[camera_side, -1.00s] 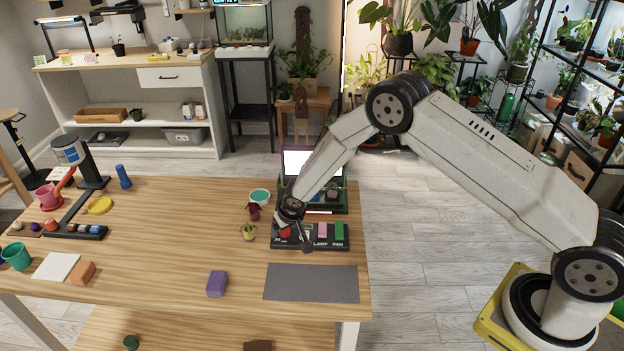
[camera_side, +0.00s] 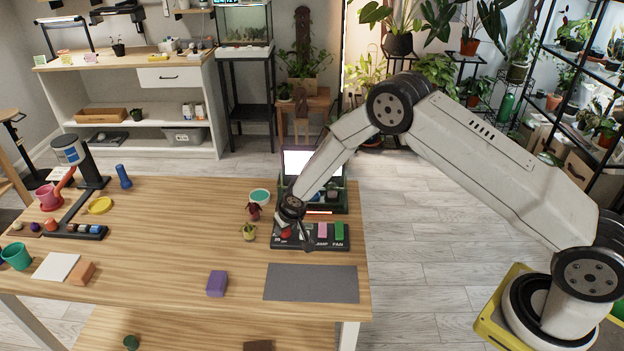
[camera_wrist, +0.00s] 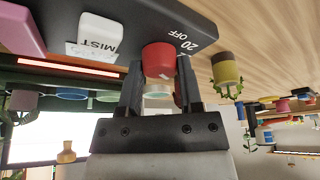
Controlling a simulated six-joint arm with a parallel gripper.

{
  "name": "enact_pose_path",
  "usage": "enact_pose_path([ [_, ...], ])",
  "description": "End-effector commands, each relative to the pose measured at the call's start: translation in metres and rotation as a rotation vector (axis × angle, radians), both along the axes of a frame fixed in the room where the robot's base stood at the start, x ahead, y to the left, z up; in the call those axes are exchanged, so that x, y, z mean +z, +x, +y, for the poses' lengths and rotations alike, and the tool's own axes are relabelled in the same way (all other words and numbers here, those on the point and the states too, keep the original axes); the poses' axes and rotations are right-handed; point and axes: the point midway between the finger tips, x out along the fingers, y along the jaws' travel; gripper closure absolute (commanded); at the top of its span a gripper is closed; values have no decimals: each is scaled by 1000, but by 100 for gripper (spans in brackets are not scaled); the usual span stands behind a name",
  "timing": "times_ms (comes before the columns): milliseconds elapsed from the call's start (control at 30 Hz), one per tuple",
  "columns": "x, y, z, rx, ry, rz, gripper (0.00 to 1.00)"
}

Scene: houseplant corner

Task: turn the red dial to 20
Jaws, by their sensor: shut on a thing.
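The red dial (camera_wrist: 158,58) is at the end of the dark control panel (camera_wrist: 120,20) in the wrist view, near the printed "20" and "OFF". My gripper (camera_wrist: 158,74) has one finger on each side of the dial and is shut on it. In the side view the dial (camera_side: 286,233) shows as a small red spot at the panel's left end, with my gripper (camera_side: 296,233) over it. I cannot read the dial's setting; no pointer mark is clear.
A white MIST switch (camera_wrist: 97,36) sits beside the dial. A pink switch (camera_side: 322,230) and a green switch (camera_side: 339,230) are farther right on the panel. A small potted plant (camera_side: 249,231) stands close to the left. A grey mat (camera_side: 311,284) lies in front.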

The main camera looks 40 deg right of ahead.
Motion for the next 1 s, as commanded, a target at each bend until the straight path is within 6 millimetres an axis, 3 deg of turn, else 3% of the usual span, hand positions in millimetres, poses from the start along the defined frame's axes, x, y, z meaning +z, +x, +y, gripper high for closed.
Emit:
enact_pose_path([
  [800, -1, -1, 1, 101, -1, 1, 100],
  [833, -1, -1, 1, 101, -1, 1, 51],
  [933, 0, -1, 1, 100, 0, 1, 19],
  [1000, 0, -1, 1, 100, 0, 0, 19],
])
